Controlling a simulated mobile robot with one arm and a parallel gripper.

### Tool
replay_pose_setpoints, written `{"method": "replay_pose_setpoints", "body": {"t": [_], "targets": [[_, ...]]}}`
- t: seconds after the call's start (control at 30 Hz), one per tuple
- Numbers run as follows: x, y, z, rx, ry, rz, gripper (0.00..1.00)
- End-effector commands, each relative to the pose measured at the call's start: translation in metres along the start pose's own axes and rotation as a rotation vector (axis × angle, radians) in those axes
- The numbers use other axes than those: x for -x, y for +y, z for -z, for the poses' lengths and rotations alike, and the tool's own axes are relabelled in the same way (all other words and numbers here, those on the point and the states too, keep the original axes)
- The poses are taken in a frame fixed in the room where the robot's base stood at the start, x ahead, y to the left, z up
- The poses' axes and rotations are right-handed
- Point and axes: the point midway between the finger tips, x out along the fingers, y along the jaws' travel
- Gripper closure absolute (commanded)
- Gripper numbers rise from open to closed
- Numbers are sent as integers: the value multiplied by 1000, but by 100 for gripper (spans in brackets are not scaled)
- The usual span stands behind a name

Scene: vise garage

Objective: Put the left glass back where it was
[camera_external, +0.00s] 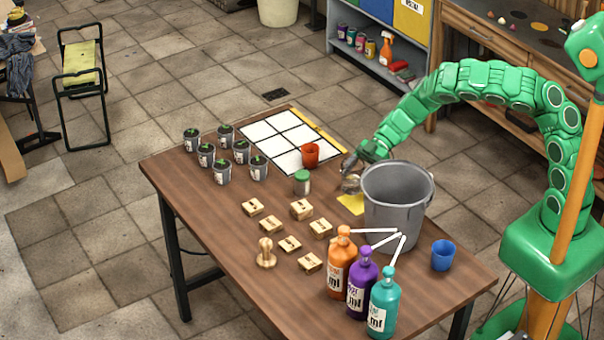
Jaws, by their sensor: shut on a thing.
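My gripper (350,174) is at the back right of the table, just left of the grey bucket. It is shut on a small clear, greyish glass (350,185), which is partly hidden by the fingers and hard to make out. The glass is above or beside a yellow square (351,204) on the tabletop; I cannot tell whether it touches the table. An orange-red cup (310,155) stands on the white grid's near right corner. A blue cup (442,256) stands at the table's right end.
The large grey bucket (394,205) stands close to my gripper. A green-lidded jar (302,182), wooden blocks (302,209), pump bottles (341,268) and potted plants (259,169) occupy the wooden table (217,228). Most of the white grid (262,131) is clear.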

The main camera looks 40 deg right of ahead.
Motion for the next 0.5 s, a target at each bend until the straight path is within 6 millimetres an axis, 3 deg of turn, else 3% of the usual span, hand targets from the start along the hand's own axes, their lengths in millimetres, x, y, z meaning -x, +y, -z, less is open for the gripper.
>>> {"method": "replay_pose_setpoints", "body": {"t": [0.27, 0.5], "targets": [[-6, 1, -12, -2, 0, -2, 76], [-16, 1, -34, -2, 0, -2, 76]]}}
